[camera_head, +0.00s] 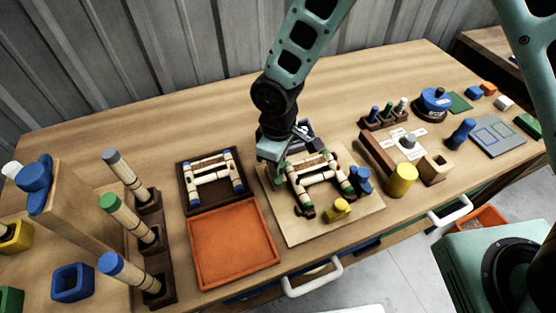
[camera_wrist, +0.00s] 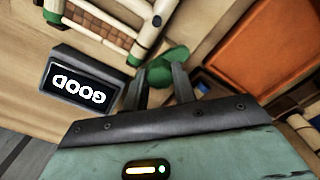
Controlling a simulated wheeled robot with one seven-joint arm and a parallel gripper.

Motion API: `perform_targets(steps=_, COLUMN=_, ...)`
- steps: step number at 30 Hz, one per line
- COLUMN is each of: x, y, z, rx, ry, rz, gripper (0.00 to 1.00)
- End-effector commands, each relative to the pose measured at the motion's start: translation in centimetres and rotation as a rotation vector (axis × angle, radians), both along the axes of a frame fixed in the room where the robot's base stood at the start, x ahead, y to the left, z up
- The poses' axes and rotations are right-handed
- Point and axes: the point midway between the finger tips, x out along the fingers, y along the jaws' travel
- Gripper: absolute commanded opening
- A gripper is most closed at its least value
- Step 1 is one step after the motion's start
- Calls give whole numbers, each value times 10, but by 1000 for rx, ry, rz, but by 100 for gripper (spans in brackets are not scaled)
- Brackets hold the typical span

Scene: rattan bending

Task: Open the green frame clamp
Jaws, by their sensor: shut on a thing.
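The green frame clamp (camera_wrist: 166,66) shows in the wrist view as a rounded green piece between the tips of my gripper (camera_wrist: 160,84). The fingers are shut on it. In the head view my gripper (camera_head: 275,160) is over the back left corner of the pale board (camera_head: 290,234) and hides most of the clamp. A rattan frame (camera_head: 318,175) with green-banded poles lies on the board, next to the clamp; the wrist view shows part of it (camera_wrist: 112,28). I cannot tell how far the clamp is open.
A blue clamp (camera_head: 361,181) and a yellow clamp (camera_head: 337,209) stand on the board. An orange tray (camera_head: 234,240) and a dark tray (camera_head: 190,205) with a blue-banded frame lie left. A display reading GOOD (camera_wrist: 80,86) is close beside my gripper.

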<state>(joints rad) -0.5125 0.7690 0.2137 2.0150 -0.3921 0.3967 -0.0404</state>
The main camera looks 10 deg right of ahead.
Motion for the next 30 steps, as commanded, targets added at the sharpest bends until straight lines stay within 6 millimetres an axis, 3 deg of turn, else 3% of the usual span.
perform_targets(steps=15, x=1, y=0, z=1, rx=1, ry=-2, rz=337, gripper=4)
perform_targets(steps=30, x=1, y=0, z=1, rx=1, ry=-3, rz=403, gripper=4)
